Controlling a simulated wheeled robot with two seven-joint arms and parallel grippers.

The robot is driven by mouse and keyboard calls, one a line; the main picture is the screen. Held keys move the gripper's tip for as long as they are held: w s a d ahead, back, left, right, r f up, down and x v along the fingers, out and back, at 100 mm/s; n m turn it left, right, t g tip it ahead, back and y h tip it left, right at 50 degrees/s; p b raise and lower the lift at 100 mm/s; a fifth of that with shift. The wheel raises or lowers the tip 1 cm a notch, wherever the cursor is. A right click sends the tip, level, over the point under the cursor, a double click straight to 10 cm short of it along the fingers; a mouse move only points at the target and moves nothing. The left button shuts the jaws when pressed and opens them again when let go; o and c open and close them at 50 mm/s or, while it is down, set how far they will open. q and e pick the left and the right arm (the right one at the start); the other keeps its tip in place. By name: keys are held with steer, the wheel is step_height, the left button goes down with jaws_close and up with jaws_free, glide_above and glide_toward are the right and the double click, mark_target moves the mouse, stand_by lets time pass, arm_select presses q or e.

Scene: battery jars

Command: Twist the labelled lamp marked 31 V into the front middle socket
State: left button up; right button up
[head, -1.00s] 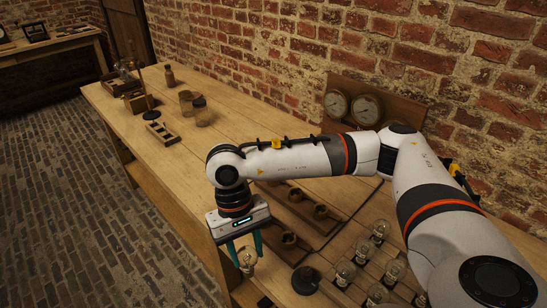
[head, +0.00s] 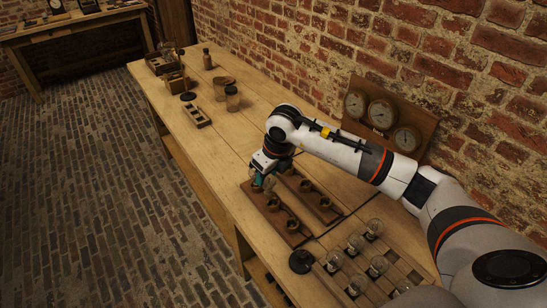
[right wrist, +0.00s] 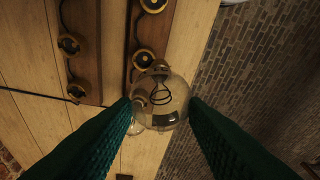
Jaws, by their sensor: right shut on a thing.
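My right gripper (head: 263,182) is shut on a clear glass lamp, with its green fingers on either side of the bulb. The lamp (right wrist: 160,98) shows between the fingertips in the right wrist view, with a filament and a dark patch; no marking is readable. Its base end points away from the camera, beside a round socket (right wrist: 145,58); I cannot tell whether they touch. In the head view the gripper is over the left end of the front socket board (head: 283,228), hiding part of it. A front socket (head: 274,204) shows beside it. My left gripper is not in view.
A second socket board (head: 325,211) lies behind the front one. Several lamps (head: 355,242) stand in a rack at the right, with a dark round object (head: 301,262) beside it. A gauge panel (head: 420,121) stands against the wall. The table's left stretch (head: 200,150) is largely clear.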

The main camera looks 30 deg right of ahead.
steer(key=m, duration=0.1)
steer(key=w+d+m+h, duration=0.1)
steer(key=m, duration=0.1)
steer(key=shift+d+r+p, duration=0.2)
steer(key=shift+d+p, duration=0.1)
steer(key=shift+p, duration=0.05)
steer(key=shift+m, duration=0.9)
steer(key=shift+w+d+f+b, duration=0.1)
steer(key=shift+d+f+b, duration=0.1)
steer(key=shift+f+b, duration=0.85)
steer(key=shift+w+d+f+b, duration=0.15)
steer(key=shift+f+b, duration=0.25)
steer(key=shift+f, duration=1.2)
steer(key=shift+f+b, duration=1.2)
steer(key=shift+b, duration=0.3)
steer(key=shift+s, duration=0.1)
steer(key=m+h, duration=0.1)
steer(key=m, duration=0.3)
steer(key=m+h, duration=0.1)
steer(key=m, duration=0.1)
steer(key=shift+m+p, duration=0.3)
